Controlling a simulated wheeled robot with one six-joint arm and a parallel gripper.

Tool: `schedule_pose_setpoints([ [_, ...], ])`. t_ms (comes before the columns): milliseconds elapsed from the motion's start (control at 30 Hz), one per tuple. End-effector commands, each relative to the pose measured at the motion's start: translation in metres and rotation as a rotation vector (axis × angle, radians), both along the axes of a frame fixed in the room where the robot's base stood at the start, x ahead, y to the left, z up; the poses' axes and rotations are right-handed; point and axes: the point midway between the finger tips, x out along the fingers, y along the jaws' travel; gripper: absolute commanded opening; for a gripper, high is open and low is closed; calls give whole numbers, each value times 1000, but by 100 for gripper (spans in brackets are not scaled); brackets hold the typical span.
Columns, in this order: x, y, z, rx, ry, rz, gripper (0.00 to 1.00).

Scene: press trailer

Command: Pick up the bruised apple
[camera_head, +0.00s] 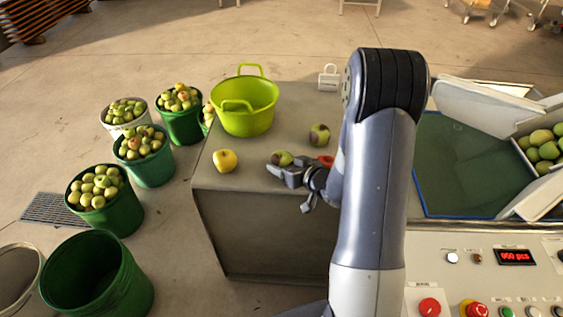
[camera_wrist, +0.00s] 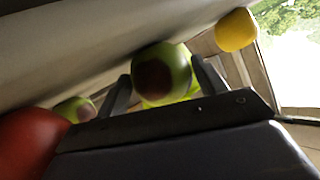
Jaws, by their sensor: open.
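A green apple with a dark brown bruise (camera_head: 282,157) sits on the grey bench top, at my gripper (camera_head: 280,172). In the wrist view this bruised apple (camera_wrist: 160,72) shows between my two open fingers, and I cannot tell whether they touch it. A second green apple with dark patches (camera_head: 319,135) stands further back to the right. It also shows small at the left in the wrist view (camera_wrist: 74,108). A yellow apple (camera_head: 225,160) sits left of my gripper and at the upper right of the wrist view (camera_wrist: 237,30).
A red object (camera_head: 326,161), partly hidden by my arm, lies right of my gripper. Buckets of apples (camera_head: 98,190) stand left; a control panel (camera_head: 490,270) is right.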

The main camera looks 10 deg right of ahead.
Motion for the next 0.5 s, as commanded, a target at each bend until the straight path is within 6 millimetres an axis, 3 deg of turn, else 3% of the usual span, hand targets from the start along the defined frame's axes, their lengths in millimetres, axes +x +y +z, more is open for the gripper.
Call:
schedule_pose_setpoints([
  [200,19,9,-9,0,1,0,67],
  [433,20,9,-9,0,0,-1,67],
  [500,20,9,-9,0,0,-1,61],
])
